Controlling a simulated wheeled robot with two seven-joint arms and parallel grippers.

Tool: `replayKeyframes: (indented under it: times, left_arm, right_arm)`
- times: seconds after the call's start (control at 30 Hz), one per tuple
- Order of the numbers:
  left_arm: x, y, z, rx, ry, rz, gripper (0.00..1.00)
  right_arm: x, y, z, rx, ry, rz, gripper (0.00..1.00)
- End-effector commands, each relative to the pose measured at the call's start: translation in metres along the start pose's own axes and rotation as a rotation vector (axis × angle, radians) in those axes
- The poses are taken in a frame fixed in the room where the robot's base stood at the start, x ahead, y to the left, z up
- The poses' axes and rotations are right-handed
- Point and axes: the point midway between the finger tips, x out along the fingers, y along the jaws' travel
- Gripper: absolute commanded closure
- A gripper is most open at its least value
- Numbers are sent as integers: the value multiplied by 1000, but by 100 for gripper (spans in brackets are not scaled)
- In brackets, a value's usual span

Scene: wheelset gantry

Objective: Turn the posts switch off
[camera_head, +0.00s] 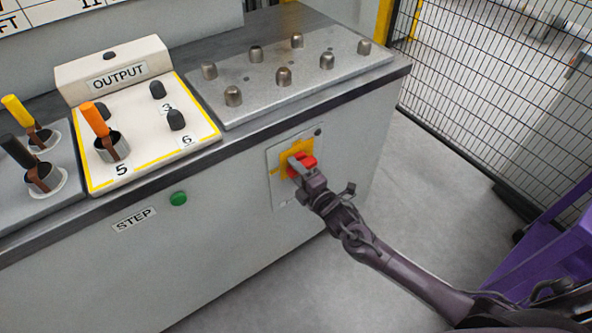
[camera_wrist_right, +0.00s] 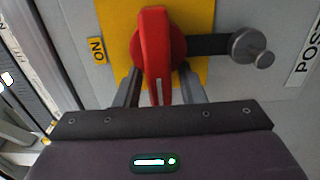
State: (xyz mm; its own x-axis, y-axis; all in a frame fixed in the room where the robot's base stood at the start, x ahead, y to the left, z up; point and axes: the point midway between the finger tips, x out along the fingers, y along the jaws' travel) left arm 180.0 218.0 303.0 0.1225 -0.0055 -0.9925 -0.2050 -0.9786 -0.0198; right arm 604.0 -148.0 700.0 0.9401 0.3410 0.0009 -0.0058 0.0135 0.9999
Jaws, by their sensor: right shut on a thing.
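The posts switch is a red rotary handle (camera_head: 305,163) on a yellow plate, set in a grey panel on the front of the cabinet. In the right wrist view the red handle (camera_wrist_right: 158,55) stands along the picture's vertical, with an "ON" label (camera_wrist_right: 97,50) to its left and part of a "POST" label (camera_wrist_right: 308,55) at the right edge. My right gripper (camera_head: 300,168) is at the switch, its two fingers on either side of the handle, shut on it. My left gripper is in neither view.
A metal pin with a round knob (camera_wrist_right: 250,48) sticks out to the right of the handle. Above the switch, a metal plate (camera_head: 350,70) carries several rounded posts. A green button (camera_head: 178,198) and the OUTPUT box (camera_head: 115,70) with an orange lever lie to the left. A mesh fence (camera_head: 480,100) stands at right.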

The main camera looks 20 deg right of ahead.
Motion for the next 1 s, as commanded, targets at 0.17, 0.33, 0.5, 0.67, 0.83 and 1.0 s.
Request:
replayKeyframes:
  times: [0.17, 0.33, 0.5, 0.67, 0.83, 1.0]
  left_arm:
    - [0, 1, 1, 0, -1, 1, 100]
    - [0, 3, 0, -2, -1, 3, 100]
    - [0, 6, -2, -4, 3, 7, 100]
    - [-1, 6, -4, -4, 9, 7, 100]
    - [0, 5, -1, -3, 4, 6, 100]
    - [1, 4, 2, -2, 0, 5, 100]
  right_arm:
    - [-1, -3, 0, -3, 1, -6, 60]
    - [-1, -2, 0, -2, 1, -4, 58]
    - [-4, -1, 0, -1, 1, -3, 58]
    - [-26, -2, 0, -2, 1, -6, 58]
    - [-56, -2, 0, -3, 2, -5, 58]
    - [-75, -2, 0, -3, 1, -5, 58]
